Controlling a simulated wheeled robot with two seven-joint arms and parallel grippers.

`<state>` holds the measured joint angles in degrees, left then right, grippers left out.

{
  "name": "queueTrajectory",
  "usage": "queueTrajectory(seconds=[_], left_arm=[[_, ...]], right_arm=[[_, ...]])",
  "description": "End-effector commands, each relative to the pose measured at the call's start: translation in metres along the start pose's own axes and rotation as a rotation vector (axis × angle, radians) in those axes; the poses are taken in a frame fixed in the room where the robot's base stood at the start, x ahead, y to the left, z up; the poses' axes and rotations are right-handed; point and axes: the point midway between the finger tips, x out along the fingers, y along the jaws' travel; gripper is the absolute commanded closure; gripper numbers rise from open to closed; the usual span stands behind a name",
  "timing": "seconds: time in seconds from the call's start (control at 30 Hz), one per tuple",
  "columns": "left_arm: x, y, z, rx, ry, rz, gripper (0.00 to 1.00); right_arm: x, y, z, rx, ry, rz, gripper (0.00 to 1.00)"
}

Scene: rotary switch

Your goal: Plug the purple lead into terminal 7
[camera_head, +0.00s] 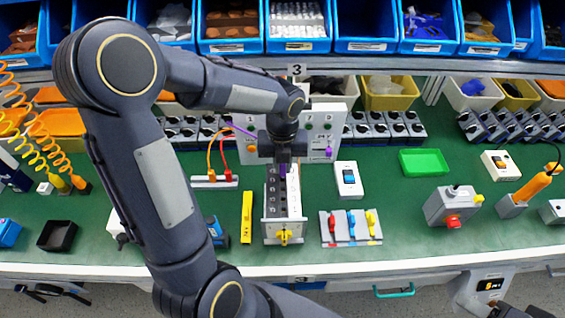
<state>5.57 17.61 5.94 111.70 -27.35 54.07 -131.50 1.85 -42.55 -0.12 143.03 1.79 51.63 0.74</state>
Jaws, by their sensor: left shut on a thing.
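My left arm reaches in from the lower left, and my left gripper (283,168) points down over the back part of a grey terminal strip (294,200) in the middle of the bench. It is shut on the purple lead (282,170), with purple showing at the fingertips. A purple cable (240,130) runs up to the left behind my arm. The strip has a row of dark sockets on its left side and a yellow knob at its front. The terminal numbers are too small to read. Whether the plug touches a socket is hidden.
A white panel (322,125) stands behind the strip, with a purple plug (329,152) on its face. Orange and red leads (222,155) are left of the gripper. A yellow bar (247,217) and a plate with coloured levers (351,228) flank the strip.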

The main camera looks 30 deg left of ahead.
Motion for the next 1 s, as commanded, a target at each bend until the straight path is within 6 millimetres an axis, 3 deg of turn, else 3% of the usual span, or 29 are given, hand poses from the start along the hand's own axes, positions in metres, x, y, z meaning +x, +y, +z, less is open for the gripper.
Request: queueTrajectory(seconds=[0.37, 1.0], left_arm=[[0.001, 0.000, 0.000, 0.000, 0.000, 0.000, 1.00], [0.020, 0.000, 0.000, 0.000, 0.001, 0.001, 1.00]], right_arm=[[0.000, 0.000, 0.000, 0.000, 0.000, 0.000, 0.50], [0.011, 0.005, 0.005, 0.000, 0.000, 0.000, 0.50]])
